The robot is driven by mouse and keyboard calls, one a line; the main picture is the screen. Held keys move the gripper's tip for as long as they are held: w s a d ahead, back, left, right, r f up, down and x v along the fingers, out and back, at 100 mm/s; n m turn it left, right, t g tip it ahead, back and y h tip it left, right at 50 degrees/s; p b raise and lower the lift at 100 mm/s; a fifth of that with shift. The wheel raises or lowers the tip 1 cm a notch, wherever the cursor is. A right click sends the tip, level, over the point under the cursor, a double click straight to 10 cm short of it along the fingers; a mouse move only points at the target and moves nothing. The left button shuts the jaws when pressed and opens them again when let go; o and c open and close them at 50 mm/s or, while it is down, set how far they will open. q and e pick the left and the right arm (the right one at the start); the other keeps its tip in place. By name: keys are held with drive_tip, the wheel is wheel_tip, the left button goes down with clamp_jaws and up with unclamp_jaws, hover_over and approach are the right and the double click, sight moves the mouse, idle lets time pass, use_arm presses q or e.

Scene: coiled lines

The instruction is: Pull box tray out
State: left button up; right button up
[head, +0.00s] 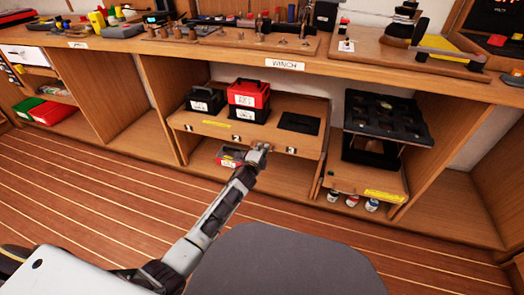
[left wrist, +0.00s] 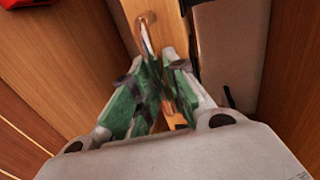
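The box tray (head: 300,142) is a wooden shelf board with a front edge and a yellow label, in the middle compartment under the bench. On it stand a black box (head: 205,99), a red-and-black box (head: 248,100) and a flat black piece (head: 299,123). My left gripper (head: 259,149) is at the middle of the tray's front edge. My right gripper is out of view.
A red bin (head: 230,157) sits below the tray. To the right is a compartment with a black slotted rack (head: 385,118) and a lower shelf with small bottles (head: 352,201). The bench top (head: 283,64) overhangs the compartments.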

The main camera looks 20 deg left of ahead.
use_arm(q)
clamp_jaws()
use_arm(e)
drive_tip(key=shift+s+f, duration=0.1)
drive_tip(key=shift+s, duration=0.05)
use_arm(q)
drive_tip(key=shift+s+f, duration=0.1)
drive_tip(key=shift+s, duration=0.05)
